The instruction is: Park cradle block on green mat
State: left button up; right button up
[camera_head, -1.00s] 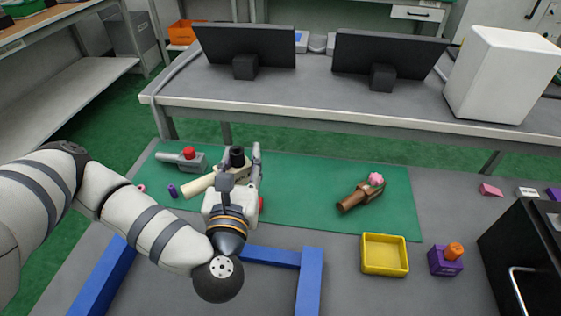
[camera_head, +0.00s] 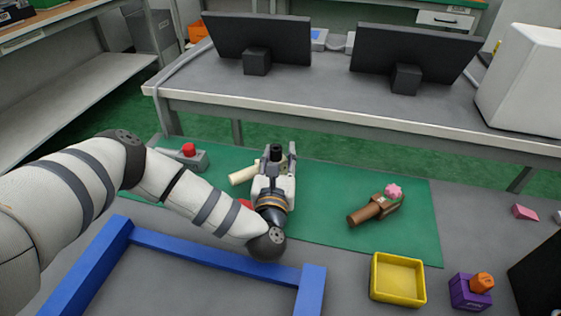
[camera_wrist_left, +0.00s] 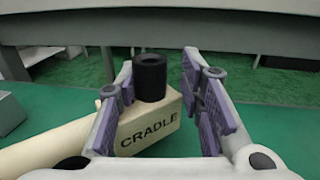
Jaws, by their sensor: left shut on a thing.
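The cradle block (camera_wrist_left: 150,130) is a beige block lettered CRADLE, with a black knob (camera_wrist_left: 150,75) on top and a beige bar (camera_wrist_left: 45,148) running off to the left. My left gripper (camera_head: 277,158) is shut on the block, a finger on each side of it in the wrist view. In the head view the black knob (camera_head: 276,152) and the bar (camera_head: 243,175) show over the green mat (camera_head: 325,190), and the gripper hides most of the block. I cannot tell whether the block touches the mat. My right gripper is not in view.
On the mat, a grey fixture with a red knob (camera_head: 189,150) stands left and a brown fixture with a pink knob (camera_head: 377,206) right. A red piece (camera_head: 244,205) lies beside my gripper. In front are a blue frame (camera_head: 215,255), yellow tray (camera_head: 398,302) and purple block (camera_head: 468,293).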

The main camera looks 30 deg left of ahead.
pick_arm(q)
jog(key=shift+f, duration=0.65)
jog(key=shift+f, duration=0.2)
jog(key=o, duration=1.2)
jog(key=shift+o, duration=0.2)
jog(key=shift+r, duration=0.35)
jog(key=v, duration=0.7)
jog(key=shift+s+d+f, duration=0.2)
jog(key=shift+s, duration=0.1)
